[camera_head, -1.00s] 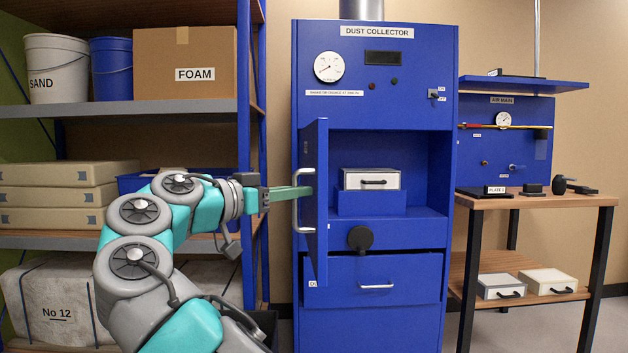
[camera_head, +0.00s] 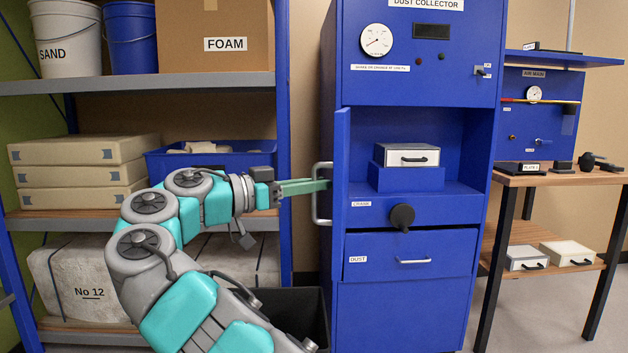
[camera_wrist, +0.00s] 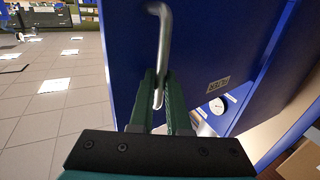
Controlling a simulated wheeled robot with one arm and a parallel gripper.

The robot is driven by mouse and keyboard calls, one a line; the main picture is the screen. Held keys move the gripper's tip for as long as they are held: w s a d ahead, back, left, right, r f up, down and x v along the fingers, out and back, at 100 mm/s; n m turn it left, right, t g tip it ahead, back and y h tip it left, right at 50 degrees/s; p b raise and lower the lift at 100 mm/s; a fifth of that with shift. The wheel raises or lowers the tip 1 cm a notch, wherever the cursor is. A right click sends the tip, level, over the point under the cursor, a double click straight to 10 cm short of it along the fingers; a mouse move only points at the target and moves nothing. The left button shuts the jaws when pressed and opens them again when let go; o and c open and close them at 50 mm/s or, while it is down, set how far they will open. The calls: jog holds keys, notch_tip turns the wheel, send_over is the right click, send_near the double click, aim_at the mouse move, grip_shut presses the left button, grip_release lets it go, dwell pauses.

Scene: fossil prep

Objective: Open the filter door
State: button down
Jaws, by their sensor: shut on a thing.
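The blue filter door (camera_head: 340,167) on the left side of the dust collector (camera_head: 410,290) stands swung open, seen nearly edge-on in the head view. Its bar handle (camera_head: 316,206) is silver and faces left. My gripper (camera_head: 326,185) is shut on the handle. In the wrist view, the green fingers (camera_wrist: 163,100) close around the lower part of the handle (camera_wrist: 163,30), with the blue door (camera_wrist: 125,50) behind it. Inside the open compartment, a white filter box (camera_head: 407,156) with a black handle sits on a blue block (camera_head: 408,179).
A black knob (camera_head: 402,216) and a shut dust drawer (camera_head: 410,254) are below the compartment. Shelves with a foam box (camera_head: 222,60) stand at the left. A black bin (camera_head: 300,315) is on the floor by the collector. A wooden bench (camera_head: 570,178) stands at the right.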

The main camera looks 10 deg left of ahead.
jog(key=shift+w, duration=0.1)
jog(key=c, duration=1.2)
grip_release()
jog(key=shift+d, duration=0.1)
jog(key=shift+o, duration=0.2)
jog(key=p+v, duration=0.2)
jog(key=v, duration=0.5)
jog(key=shift+a+p, duration=0.3)
jog(key=shift+p, duration=0.05)
jog(key=shift+a, duration=0.1)
